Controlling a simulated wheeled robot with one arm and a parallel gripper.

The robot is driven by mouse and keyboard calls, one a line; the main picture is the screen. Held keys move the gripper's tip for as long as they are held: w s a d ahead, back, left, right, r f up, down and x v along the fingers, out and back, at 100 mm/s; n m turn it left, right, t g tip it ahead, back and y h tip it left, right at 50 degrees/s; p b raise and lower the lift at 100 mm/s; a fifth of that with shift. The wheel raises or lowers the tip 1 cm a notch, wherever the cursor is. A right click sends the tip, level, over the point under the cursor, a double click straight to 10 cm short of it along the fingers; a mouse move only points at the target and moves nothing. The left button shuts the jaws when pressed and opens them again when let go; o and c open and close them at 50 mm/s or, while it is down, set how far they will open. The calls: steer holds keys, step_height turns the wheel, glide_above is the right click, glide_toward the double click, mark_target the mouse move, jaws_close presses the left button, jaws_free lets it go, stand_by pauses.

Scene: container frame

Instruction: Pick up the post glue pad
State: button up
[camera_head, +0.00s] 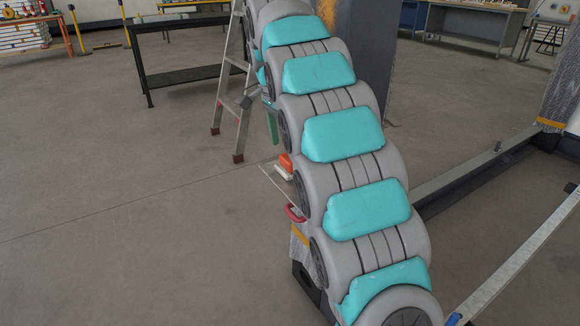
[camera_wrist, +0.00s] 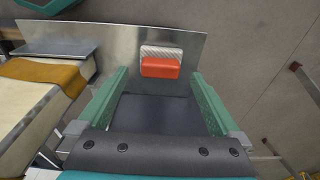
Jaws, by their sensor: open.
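The post glue pad, an orange-red block with a pale ribbed part (camera_wrist: 161,67), lies on a thin grey metal plate (camera_wrist: 105,45) in the wrist view. In the head view the pad (camera_head: 286,162) shows just left of my arm, partly hidden by it. My gripper (camera_wrist: 160,76) is open, its two green fingers spread left and right of the pad. The pad appears beyond or level with the fingertips, and I see no contact. Nothing is held. In the head view my arm hides most of the gripper.
A beige surface with a yellow-brown strip (camera_wrist: 48,72) lies left of the fingers in the wrist view. In the head view a stepladder (camera_head: 234,95) and a dark table (camera_head: 180,75) stand behind. A metal frame beam (camera_head: 480,170) runs at the right. The left floor is clear.

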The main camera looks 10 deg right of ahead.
mark_target(288, 158)
steer(key=shift+w+d+f, duration=0.1)
steer(key=shift+d+f, duration=0.15)
steer(key=shift+f, duration=0.5)
steer(key=shift+w+d+f, duration=0.1)
steer(key=shift+d+f, duration=0.1)
steer(key=shift+f, duration=0.55)
steer(key=shift+w+d+f, duration=0.1)
steer(key=shift+d+f, duration=0.15)
steer(key=shift+f, duration=1.05)
steer(key=c, duration=1.1)
steer(key=shift+r, duration=0.2)
steer(key=shift+r, duration=1.65)
steer(key=s+a, duration=0.3)
steer(key=s, duration=0.4)
steer(key=s+a+r+b, duration=0.1)
steer(key=s+a, duration=0.3)
steer(key=s, duration=0.3)
steer(key=shift+s+r, duration=0.15)
steer(key=shift+s, duration=0.05)
